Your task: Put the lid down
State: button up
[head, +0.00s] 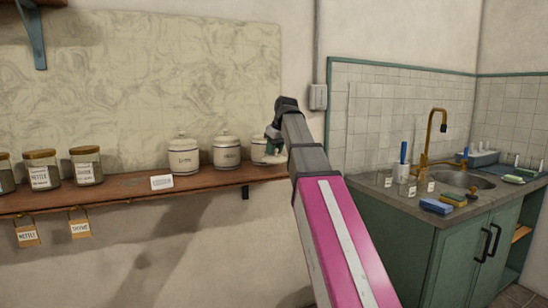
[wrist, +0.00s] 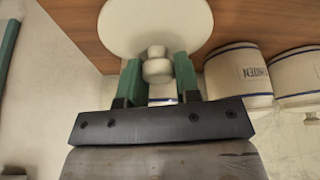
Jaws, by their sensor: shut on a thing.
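My gripper (wrist: 157,80) has its green fingers shut on the pale knob of a round white lid (wrist: 155,25). In the wrist view the lid's disc spreads out beyond the fingertips, over the brown shelf. In the head view my gripper (head: 272,143) is at the right end of the wall shelf, in front of a white canister (head: 259,154) that it partly hides. A white piece with a blue line shows between the fingers in the wrist view. I cannot tell whether the lid touches anything.
Two lidded white canisters (head: 184,157) (head: 227,153) stand left of my gripper on the wooden shelf (head: 120,190). A small white card (head: 162,182) and several brown-lidded jars (head: 87,166) are farther left. Bare shelf lies around the card. A sink counter (head: 405,207) is at right.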

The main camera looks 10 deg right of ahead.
notch_tip(320, 180, down, 3)
jog(key=shift+s+r, duration=0.1)
jog(key=shift+r, duration=0.1)
jog(key=shift+w+f, duration=0.2)
jog(key=shift+w, duration=0.05)
jog(key=shift+f, duration=0.1)
jog(key=o, duration=1)
jog(key=shift+c, duration=0.2)
jog(key=v, duration=1.2)
jog(key=shift+w, duration=0.1)
